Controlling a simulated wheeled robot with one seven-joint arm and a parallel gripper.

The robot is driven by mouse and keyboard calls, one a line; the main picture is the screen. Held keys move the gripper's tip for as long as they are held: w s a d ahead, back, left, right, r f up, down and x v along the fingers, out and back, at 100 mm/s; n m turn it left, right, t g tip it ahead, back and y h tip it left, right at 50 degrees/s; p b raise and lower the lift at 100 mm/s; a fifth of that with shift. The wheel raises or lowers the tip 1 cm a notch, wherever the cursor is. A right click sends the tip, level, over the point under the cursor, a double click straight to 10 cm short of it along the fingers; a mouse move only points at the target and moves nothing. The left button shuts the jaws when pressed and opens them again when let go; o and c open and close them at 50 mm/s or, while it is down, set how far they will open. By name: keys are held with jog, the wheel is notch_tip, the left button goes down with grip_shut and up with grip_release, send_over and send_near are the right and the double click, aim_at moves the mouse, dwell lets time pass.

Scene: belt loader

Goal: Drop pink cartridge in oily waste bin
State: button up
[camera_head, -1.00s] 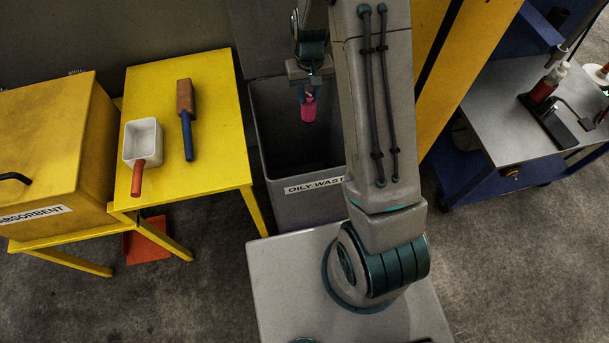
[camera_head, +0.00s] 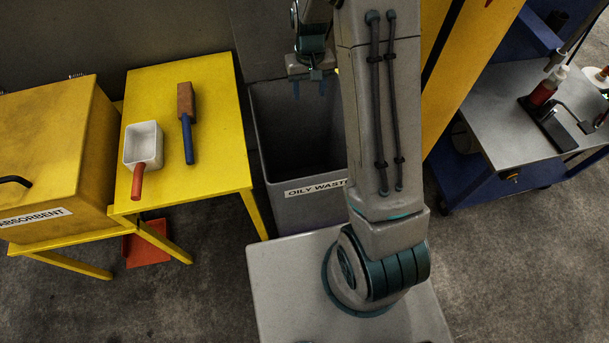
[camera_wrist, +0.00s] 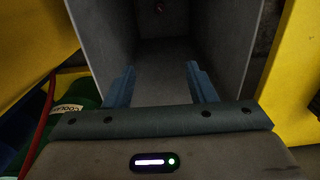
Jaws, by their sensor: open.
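The grey oily waste bin (camera_head: 317,187) stands behind my base, with its label facing me and its top open. My gripper (camera_head: 313,87) is above the bin's mouth, fingers apart and nothing between them. In the wrist view, my gripper (camera_wrist: 160,75) points down into the bin (camera_wrist: 110,35), and its two blue fingers are spread and empty. The pink cartridge is not clearly visible in either current view; the bin's floor is dark in the head view. A tiny reddish spot shows deep in the bin in the wrist view, too small to identify.
A yellow table (camera_head: 217,90) left of the bin holds a white scoop (camera_head: 143,145) and a brush (camera_head: 187,120). A yellow absorbent box (camera_head: 60,150) is farther left. A yellow post (camera_head: 440,100) and a blue cart (camera_head: 500,100) stand to the right.

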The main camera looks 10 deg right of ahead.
notch_tip(320, 180, up, 10)
jog(key=p, duration=0.1)
jog(key=shift+r, duration=0.25)
jog(key=s+r+t+p, duration=0.2)
jog(key=s+r+p, duration=1.1)
jog(key=s+r, duration=0.7)
jog(key=shift+s+r+t, duration=0.15)
jog(key=shift+s+t, duration=0.25)
jog(key=shift+s, duration=0.85)
jog(key=c, duration=0.3)
jog(key=shift+a, duration=0.15)
